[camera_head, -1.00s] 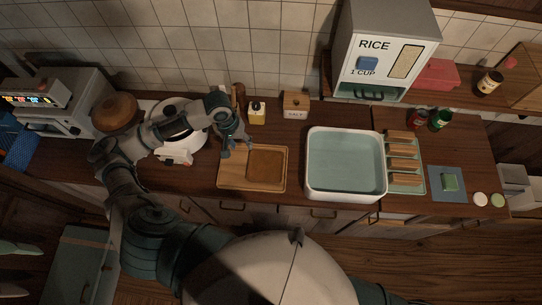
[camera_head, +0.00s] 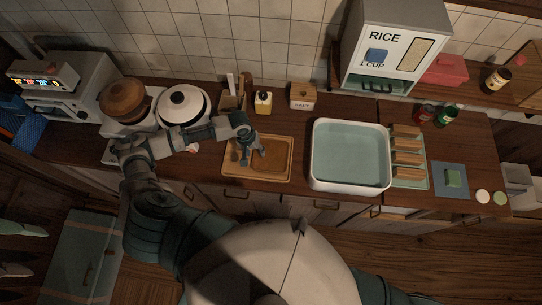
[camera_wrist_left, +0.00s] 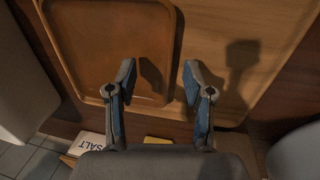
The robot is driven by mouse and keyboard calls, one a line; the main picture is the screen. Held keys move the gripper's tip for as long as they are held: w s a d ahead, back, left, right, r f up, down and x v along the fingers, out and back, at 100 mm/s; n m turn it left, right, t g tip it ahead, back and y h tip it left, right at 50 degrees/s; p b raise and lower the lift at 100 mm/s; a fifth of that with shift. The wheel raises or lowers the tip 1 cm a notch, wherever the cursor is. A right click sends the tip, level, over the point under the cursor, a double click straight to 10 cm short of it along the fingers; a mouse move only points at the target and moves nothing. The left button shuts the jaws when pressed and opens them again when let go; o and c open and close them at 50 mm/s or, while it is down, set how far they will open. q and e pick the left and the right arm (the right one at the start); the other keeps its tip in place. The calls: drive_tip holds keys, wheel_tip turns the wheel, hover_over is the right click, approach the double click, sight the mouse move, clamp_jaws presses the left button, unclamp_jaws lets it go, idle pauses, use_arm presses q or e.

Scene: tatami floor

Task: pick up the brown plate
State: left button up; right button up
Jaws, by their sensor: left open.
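The brown plate (camera_head: 277,158) is square with rounded corners and a low rim. It lies flat on the right part of a light wooden tray (camera_head: 240,175) on the counter. My left gripper (camera_head: 251,156) is open and empty above the plate's left edge and partly hides it. In the left wrist view the brown plate (camera_wrist_left: 105,45) fills the upper left and the tray (camera_wrist_left: 225,35) shows beside it. The left gripper's fingers (camera_wrist_left: 159,75) straddle the line of the plate's edge, one over the plate and one over bare tray. I cannot tell their exact height. My right gripper is out of view.
A white basin (camera_head: 350,185) stands right of the tray. A yellow bottle (camera_head: 263,102) and a salt box (camera_head: 302,96) stand behind it. A white pot (camera_head: 183,105) and a brown-lidded pot (camera_head: 125,98) are at the left. Dark counter shows in front of the tray.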

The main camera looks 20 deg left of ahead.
use_arm(q)
drive_tip(key=shift+w+f, duration=0.1)
drive_tip(key=shift+f, duration=0.8)
clamp_jaws()
drive_tip(key=shift+s, duration=0.2)
